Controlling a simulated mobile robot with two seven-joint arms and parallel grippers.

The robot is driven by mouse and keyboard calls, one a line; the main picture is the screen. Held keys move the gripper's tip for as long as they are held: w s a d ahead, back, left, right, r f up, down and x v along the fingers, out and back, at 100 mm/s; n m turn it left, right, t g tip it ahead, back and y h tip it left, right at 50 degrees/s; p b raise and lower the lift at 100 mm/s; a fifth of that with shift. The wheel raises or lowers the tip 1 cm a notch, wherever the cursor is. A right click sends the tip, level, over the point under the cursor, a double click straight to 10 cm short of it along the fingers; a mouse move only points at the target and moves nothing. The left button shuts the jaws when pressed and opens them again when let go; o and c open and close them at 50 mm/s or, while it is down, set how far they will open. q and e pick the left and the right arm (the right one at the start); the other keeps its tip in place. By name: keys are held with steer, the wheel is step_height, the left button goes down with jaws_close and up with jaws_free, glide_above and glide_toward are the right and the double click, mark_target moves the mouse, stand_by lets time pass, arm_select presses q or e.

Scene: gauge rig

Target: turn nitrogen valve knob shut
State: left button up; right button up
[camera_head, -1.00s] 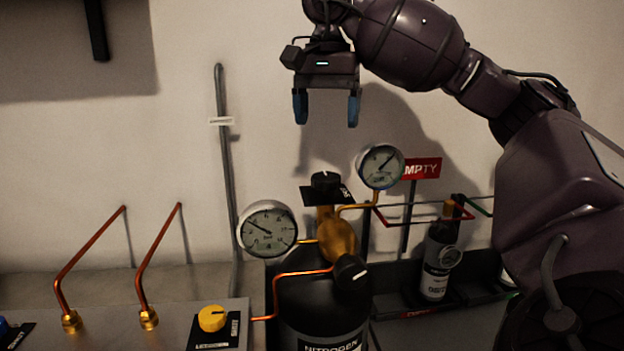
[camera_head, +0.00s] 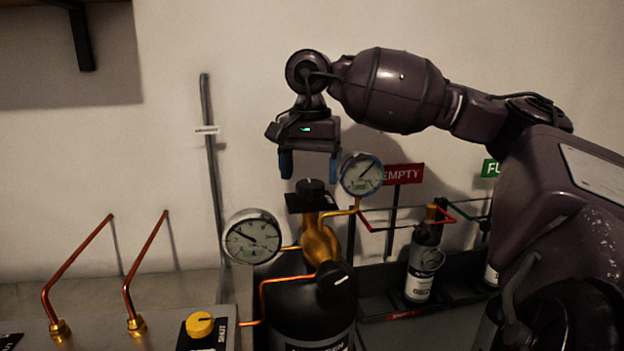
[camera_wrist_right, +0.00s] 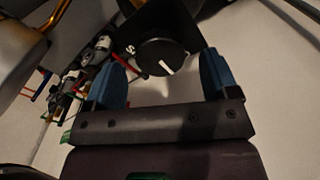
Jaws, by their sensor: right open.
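The nitrogen cylinder (camera_head: 312,318) is black with a brass valve body (camera_head: 320,243). On top sits a black knob (camera_head: 310,188) over a black label plate (camera_head: 300,204). My right gripper (camera_head: 310,170) points down just above this knob, blue fingers apart. In the right wrist view the knob (camera_wrist_right: 163,57) shows a white mark and lies between the fingers (camera_wrist_right: 161,75), slightly beyond their tips; I see no contact. Part of the plate's lettering shows beside it. A second black knob (camera_head: 335,283) sits lower on the front. My left gripper is not in view.
A left gauge (camera_head: 251,237) and a right gauge (camera_head: 361,175) flank the valve; the right one is close to my right finger. Copper pipes (camera_head: 80,263) and a yellow knob (camera_head: 199,324) are at left. A small bottle (camera_head: 421,267) and red EMPTY sign (camera_head: 403,174) are at right.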

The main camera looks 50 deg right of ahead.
steer(key=shift+f, duration=1.15)
steer(key=c, duration=0.9)
